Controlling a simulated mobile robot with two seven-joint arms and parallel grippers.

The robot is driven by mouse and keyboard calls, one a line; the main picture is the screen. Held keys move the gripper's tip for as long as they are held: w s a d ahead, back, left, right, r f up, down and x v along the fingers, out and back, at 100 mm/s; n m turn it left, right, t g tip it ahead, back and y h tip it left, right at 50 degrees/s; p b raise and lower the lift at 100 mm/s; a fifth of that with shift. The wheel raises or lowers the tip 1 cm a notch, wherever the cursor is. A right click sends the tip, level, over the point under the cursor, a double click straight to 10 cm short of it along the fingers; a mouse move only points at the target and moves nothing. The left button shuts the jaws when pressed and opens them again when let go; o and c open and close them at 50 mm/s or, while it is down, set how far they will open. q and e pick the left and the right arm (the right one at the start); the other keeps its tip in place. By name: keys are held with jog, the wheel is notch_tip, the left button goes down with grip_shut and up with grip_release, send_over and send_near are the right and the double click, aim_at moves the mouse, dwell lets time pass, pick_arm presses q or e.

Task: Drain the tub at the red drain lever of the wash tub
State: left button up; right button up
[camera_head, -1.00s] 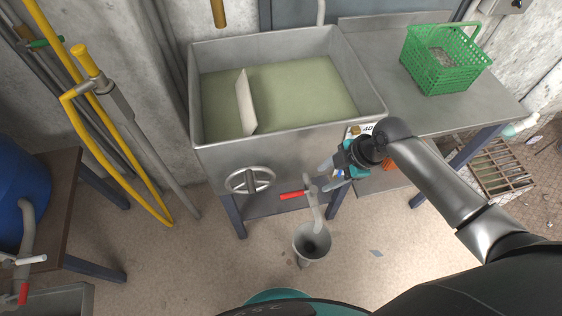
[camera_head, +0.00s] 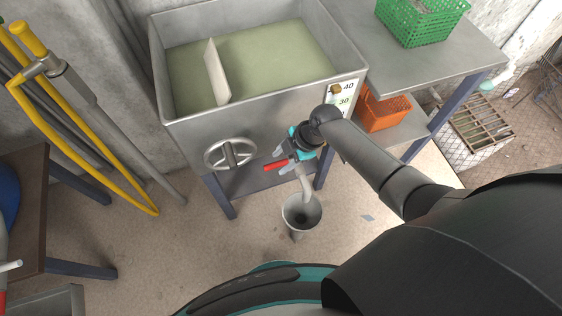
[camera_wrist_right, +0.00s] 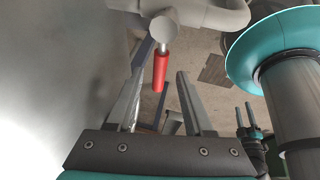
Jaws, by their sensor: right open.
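The steel wash tub (camera_head: 190,135) holds murky greenish water, with a pale upright board standing in it. The red drain lever (camera_head: 275,165) sticks out to the left below the tub's front, above a grey funnel drain (camera_head: 301,212). In the right wrist view the red lever (camera_wrist_right: 160,70) lies ahead, between the two open fingers and apart from them. My right gripper (camera_head: 279,158) is open and empty, close beside the lever at its valve end; it also shows in the right wrist view (camera_wrist_right: 157,85). My left gripper is not in view.
A round handwheel (camera_head: 230,154) sits on the tub's front, left of the lever. A level gauge (camera_head: 340,98) is at the tub's right corner. A green basket (camera_head: 422,22) stands on the side table, an orange crate (camera_head: 383,112) below. Yellow pipes (camera_head: 100,175) stand at left.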

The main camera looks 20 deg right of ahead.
jog(key=shift+w+a+f, duration=0.1)
jog(key=shift+a+f, duration=0.1)
jog(key=shift+f, duration=0.1)
jog(key=shift+c, duration=0.2)
grip_shut()
dwell(1.1)
